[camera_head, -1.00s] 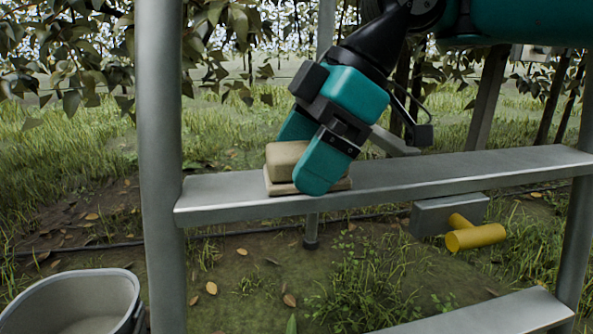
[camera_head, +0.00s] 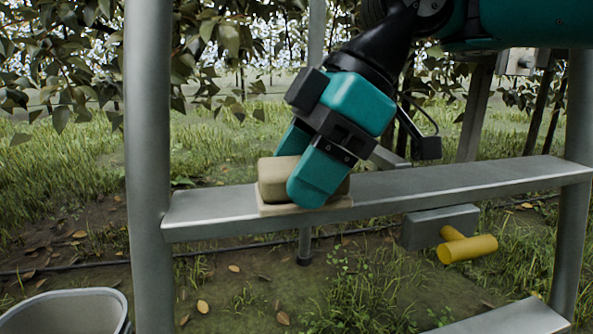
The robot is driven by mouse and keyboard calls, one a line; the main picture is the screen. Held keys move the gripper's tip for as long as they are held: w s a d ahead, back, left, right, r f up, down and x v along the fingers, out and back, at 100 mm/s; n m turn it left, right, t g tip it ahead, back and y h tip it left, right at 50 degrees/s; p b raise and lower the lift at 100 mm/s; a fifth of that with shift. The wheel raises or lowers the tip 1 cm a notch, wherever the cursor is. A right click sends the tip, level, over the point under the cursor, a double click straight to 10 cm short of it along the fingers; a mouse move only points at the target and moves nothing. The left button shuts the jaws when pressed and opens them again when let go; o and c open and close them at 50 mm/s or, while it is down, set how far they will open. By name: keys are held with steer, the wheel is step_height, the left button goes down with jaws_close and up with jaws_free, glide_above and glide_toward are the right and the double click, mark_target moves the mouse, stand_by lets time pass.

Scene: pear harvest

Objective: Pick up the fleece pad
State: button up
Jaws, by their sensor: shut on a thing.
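The fleece pad (camera_head: 274,180) is a beige, rounded block at the left end of the ladder's metal step. My gripper (camera_head: 305,168) reaches down from the upper right with its teal fingers on either side of the pad. It is shut on the pad, and the near finger hides the pad's middle. A flat, pale beige base (camera_head: 268,209) lies on the step under the pad. The pad is tilted a little, and I cannot tell whether it is clear of the base.
The metal step (camera_head: 420,188) runs between two uprights, the left one (camera_head: 150,170) close to my gripper. A grey block with a yellow handle (camera_head: 468,249) hangs under the step at right. A grey bucket (camera_head: 65,312) stands at lower left. Leafy branches hang behind.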

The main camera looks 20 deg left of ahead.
steer(key=s+d+b, duration=0.5)
steer(key=s+d, duration=0.3)
steer(key=s, duration=0.5)
steer(key=shift+s, duration=0.15)
steer(key=shift+d, duration=0.1)
steer(key=o, duration=0.3)
steer(key=shift+c, duration=1.1)
